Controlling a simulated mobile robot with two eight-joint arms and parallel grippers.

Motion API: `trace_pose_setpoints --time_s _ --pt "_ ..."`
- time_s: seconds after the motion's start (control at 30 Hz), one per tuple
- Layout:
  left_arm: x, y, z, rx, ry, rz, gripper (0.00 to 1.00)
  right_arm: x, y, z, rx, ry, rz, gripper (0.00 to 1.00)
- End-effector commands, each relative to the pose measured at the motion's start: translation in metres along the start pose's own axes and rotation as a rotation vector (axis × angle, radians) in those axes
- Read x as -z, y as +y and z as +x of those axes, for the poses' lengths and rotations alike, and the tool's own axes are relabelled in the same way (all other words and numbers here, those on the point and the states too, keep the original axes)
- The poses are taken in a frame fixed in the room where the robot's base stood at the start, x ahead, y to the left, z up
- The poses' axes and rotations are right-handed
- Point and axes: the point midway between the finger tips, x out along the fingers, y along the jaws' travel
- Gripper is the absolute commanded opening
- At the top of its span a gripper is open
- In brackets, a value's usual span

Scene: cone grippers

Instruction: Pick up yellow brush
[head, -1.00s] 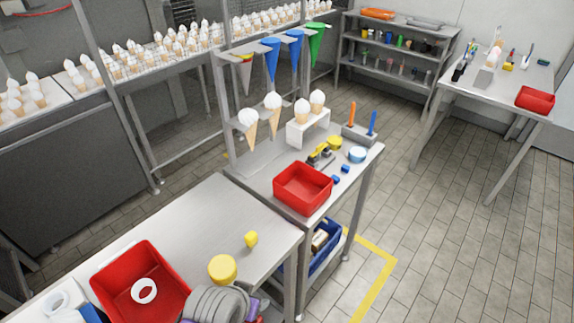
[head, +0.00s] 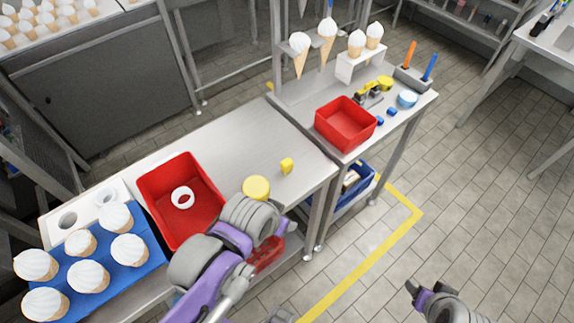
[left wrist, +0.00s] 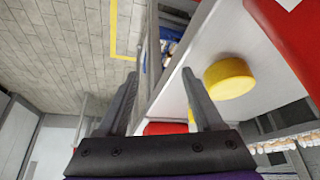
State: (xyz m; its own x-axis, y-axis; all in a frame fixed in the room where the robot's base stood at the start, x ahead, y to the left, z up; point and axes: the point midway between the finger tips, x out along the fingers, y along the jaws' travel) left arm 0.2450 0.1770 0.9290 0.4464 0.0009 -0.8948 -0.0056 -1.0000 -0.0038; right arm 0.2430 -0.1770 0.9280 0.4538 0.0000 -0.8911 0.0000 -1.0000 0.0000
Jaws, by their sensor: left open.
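No yellow thing is clearly a brush. A small yellow block-like piece (head: 287,166) lies on the near steel table (head: 235,135). A round yellow disc (head: 256,188) sits beside it; the disc also shows in the left wrist view (left wrist: 230,78). Small yellow items (head: 385,83) lie on the farther table, too small to identify. My left arm reaches over the near table's front edge; its fingers are hidden in the head view. In the left wrist view my left gripper (left wrist: 160,95) is open and empty. My right gripper (head: 420,290) is over the floor at lower right, its opening unclear.
A red tray (head: 151,188) with a white ring is on the near table, left of the disc. A blue rack (head: 108,262) holds several cones. A red bin (head: 323,130) stands on the farther table. Open floor (head: 480,190) lies to the right.

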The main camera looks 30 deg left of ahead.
Motion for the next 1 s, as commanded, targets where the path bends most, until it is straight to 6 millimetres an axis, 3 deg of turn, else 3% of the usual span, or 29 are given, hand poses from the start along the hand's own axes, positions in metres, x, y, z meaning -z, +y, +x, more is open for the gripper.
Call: trace_pose_setpoints --time_s 0.17,0.4,0.6,0.77,1.0 --pt "0.039 -0.009 -0.013 0.008 -0.081 0.066 0.68 0.009 0.000 -0.008 0.000 0.007 0.000 0.63" --pt "0.122 -0.035 -0.024 -0.019 -0.288 0.239 0.68 0.027 0.000 -0.025 0.000 0.024 0.000 0.63" --pt "0.164 -0.055 -0.021 -0.069 -0.412 0.342 0.68 0.037 0.000 -0.034 0.000 0.034 0.000 0.63" --pt "0.175 -0.061 -0.016 -0.092 -0.452 0.377 0.68 0.040 0.000 -0.035 0.000 0.036 0.000 0.63" --pt "0.160 -0.062 0.016 -0.095 -0.458 0.381 0.68 0.036 0.000 -0.032 0.000 0.032 0.000 0.63"
